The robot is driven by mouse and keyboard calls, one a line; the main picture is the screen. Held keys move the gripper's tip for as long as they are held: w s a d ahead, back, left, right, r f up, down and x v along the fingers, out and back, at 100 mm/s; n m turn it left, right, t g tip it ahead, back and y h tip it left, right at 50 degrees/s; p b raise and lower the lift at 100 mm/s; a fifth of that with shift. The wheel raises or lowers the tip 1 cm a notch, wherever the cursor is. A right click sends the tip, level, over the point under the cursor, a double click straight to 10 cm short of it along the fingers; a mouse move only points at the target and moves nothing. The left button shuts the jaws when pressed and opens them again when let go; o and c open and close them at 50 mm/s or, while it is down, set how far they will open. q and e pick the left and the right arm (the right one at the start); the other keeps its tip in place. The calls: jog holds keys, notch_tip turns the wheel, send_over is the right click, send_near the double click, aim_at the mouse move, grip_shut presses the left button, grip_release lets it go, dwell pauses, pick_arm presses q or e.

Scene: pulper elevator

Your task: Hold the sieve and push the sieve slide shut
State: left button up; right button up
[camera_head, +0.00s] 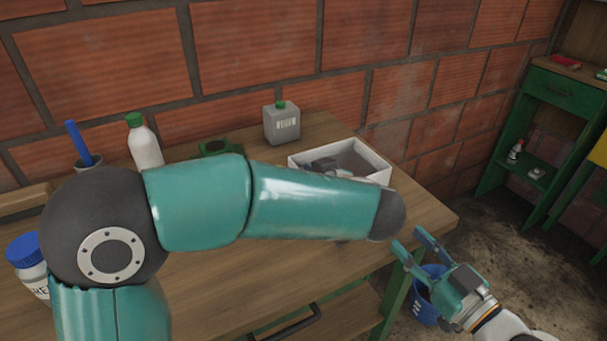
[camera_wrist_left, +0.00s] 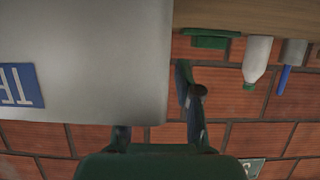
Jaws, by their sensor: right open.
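I cannot clearly make out the sieve or its slide. An open white box (camera_head: 377,172) stands at the table's back right, with grey parts partly hidden in it by my left arm. My left gripper is mostly hidden in the head view. In the left wrist view, a large pale panel (camera_wrist_left: 85,60) with a blue label fills the left side, and my left gripper (camera_wrist_left: 155,105) is at its edge: one finger shows beside it, the other is partly covered by it. My right gripper (camera_head: 412,247) is open and empty, beyond the table's right end, above a blue bucket.
On the wooden table (camera_head: 215,285) stand a grey canister (camera_head: 282,126), a white bottle (camera_head: 145,145), a green block (camera_head: 214,147) and a blue-capped jar (camera_head: 27,262). The blue bucket (camera_head: 422,312) is on the floor. A green shelf (camera_head: 545,130) stands at right.

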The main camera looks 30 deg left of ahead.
pick_arm(q)
jog(key=shift+c, duration=0.3)
grip_shut()
jog(key=shift+s, duration=0.1)
dwell(0.6)
